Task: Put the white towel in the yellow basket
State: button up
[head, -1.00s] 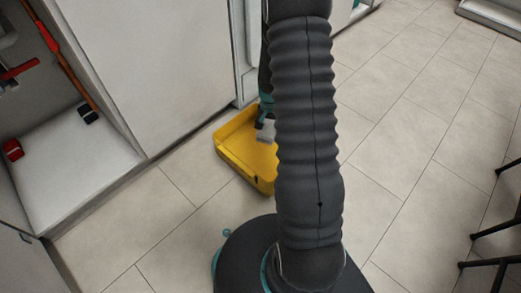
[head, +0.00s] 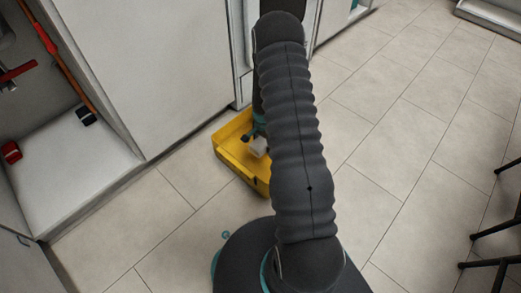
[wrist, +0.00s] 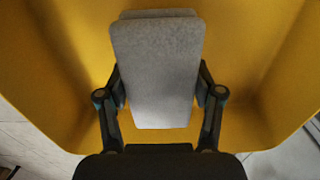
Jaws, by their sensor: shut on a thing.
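The yellow basket (head: 238,162) stands on the floor in front of the white cabinet, partly hidden behind my arm in the head view. Its yellow wall also shows in the wrist view (wrist: 60,75). The white towel (wrist: 156,65) is a folded, greyish-white block between my fingers in the wrist view. It shows small in the head view (head: 259,147), over the basket. My gripper (wrist: 160,92) is shut on the towel, with one finger on each side. The basket's walls surround the towel in the wrist view. Whether the towel touches the basket floor I cannot tell.
A white cabinet (head: 140,70) stands behind the basket. An open compartment at the left holds a long orange-red handle (head: 62,50) and small red and dark blue items. Dark chair legs (head: 490,225) are at the right edge. Tiled floor (head: 400,130) is clear on the right.

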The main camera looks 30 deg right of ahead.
jog(key=shift+w+a+f, duration=0.3)
jog(key=shift+w+a, duration=0.05)
jog(key=shift+w, duration=0.05)
jog(key=shift+f+b, duration=0.35)
jog(key=shift+f, duration=1.65)
jog(key=shift+f, duration=0.2)
jog(key=o, duration=1.2)
jog(key=shift+r, duration=0.1)
